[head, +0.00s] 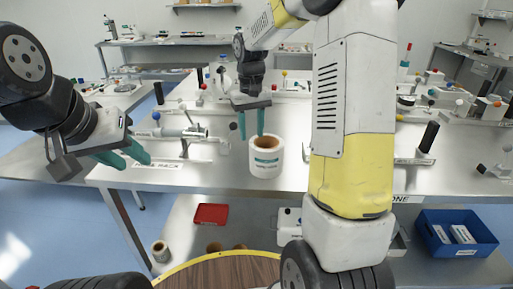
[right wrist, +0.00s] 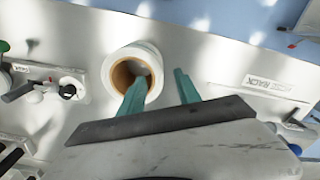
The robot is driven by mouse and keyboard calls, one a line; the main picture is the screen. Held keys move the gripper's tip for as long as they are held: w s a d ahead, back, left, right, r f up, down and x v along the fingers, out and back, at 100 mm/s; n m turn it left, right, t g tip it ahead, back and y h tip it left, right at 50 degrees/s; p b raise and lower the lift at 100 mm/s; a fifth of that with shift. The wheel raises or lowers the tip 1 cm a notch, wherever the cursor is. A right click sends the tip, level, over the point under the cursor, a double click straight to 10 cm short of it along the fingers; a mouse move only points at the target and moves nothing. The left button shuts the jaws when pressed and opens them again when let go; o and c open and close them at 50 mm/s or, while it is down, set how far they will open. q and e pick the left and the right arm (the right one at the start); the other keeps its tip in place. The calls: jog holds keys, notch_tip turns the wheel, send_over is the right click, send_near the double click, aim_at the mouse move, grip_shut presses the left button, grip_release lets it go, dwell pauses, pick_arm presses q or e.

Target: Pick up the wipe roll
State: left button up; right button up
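I cannot tell whether either finger touches the roll. My left gripper (head: 135,162) is open and empty, over the table's left front part.
A label plate (head: 157,165) lies near the front edge. On the lower shelf are a red tray (head: 210,214) and a blue bin (head: 455,236). Table space beside the roll is clear.

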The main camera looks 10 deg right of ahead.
aim_at(253, 144)
jog(key=f, duration=0.7)
jog(key=shift+w+d+f, duration=0.1)
jog(key=shift+w+d, duration=0.15)
jog(key=shift+d, duration=0.15)
jog(key=shift+c, duration=0.4)
grip_shut()
